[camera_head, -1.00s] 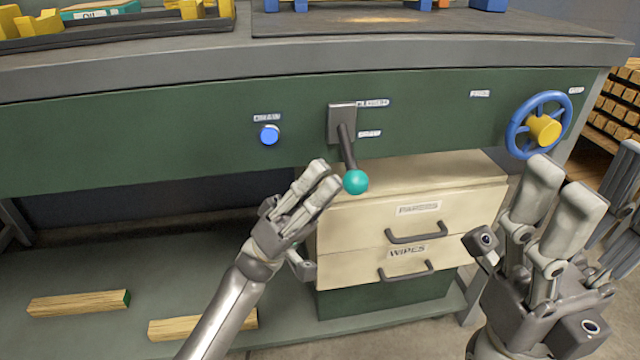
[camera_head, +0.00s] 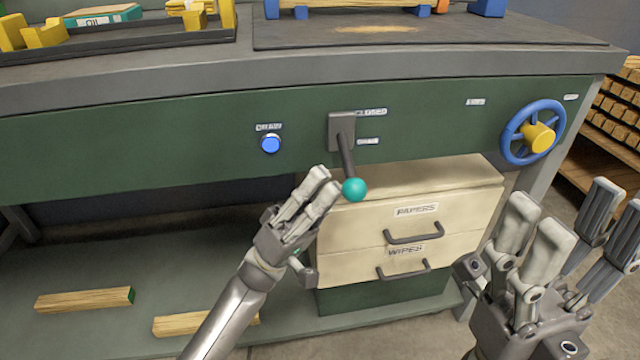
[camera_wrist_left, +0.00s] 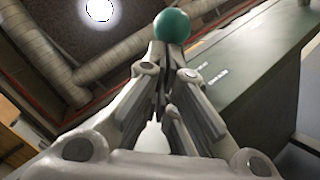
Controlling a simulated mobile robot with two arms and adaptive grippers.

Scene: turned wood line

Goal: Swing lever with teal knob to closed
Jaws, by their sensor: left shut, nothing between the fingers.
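The lever has a grey plate (camera_head: 342,128) on the green front panel and a dark arm that hangs down, tilted slightly right. Its teal knob (camera_head: 354,189) is at the lower end. A label reading CLOSED (camera_head: 371,112) is right of the plate's top; a second, blurred label (camera_head: 368,141) is below it. My left gripper (camera_head: 328,184) is shut and empty, its fingertips just left of the knob. In the left wrist view the knob (camera_wrist_left: 172,25) appears right at the fingertips (camera_wrist_left: 165,48); contact cannot be told. My right gripper (camera_head: 572,225) is open and empty at the lower right.
A blue button (camera_head: 270,144) is left of the lever. A blue handwheel (camera_head: 508,135) with a yellow hub is to the right. A cream drawer unit (camera_head: 345,230) stands below the knob. Wood pieces (camera_head: 85,299) lie on the low shelf. The workbench top (camera_head: 300,60) overhangs the panel.

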